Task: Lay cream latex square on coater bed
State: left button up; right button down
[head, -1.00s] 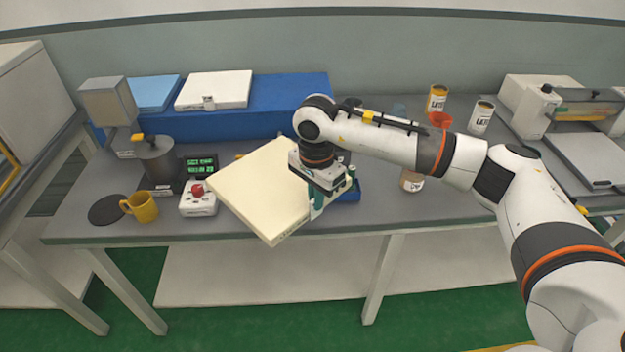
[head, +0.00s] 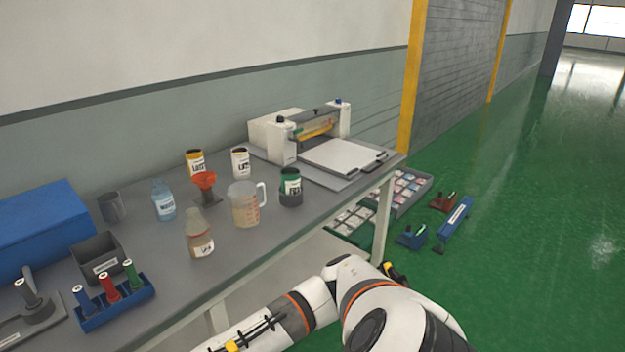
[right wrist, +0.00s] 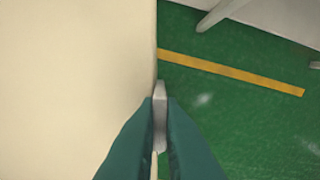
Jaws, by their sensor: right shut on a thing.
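The cream latex square (right wrist: 75,90) fills the left half of the right wrist view. My right gripper (right wrist: 160,110) is shut on its edge, with the teal fingers on both sides. The square and the right gripper are outside the head view, where only my right arm shows at the bottom. The coater (head: 295,130) stands at the far right end of the bench, and its flat pale bed (head: 342,156) faces the front, with nothing lying on it. My left gripper is not in view.
A tray of small items (head: 405,188) lies on the floor beyond the bench. The green floor at right is mostly open.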

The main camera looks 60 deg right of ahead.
aim_at(342, 154)
jog(key=k+l+z, duration=0.15)
jog(key=l, duration=0.5)
jog(key=k+l+z, duration=0.1)
jog(key=l, duration=0.6)
jog(key=k+l+z, duration=0.15)
jog(key=l, duration=0.5)
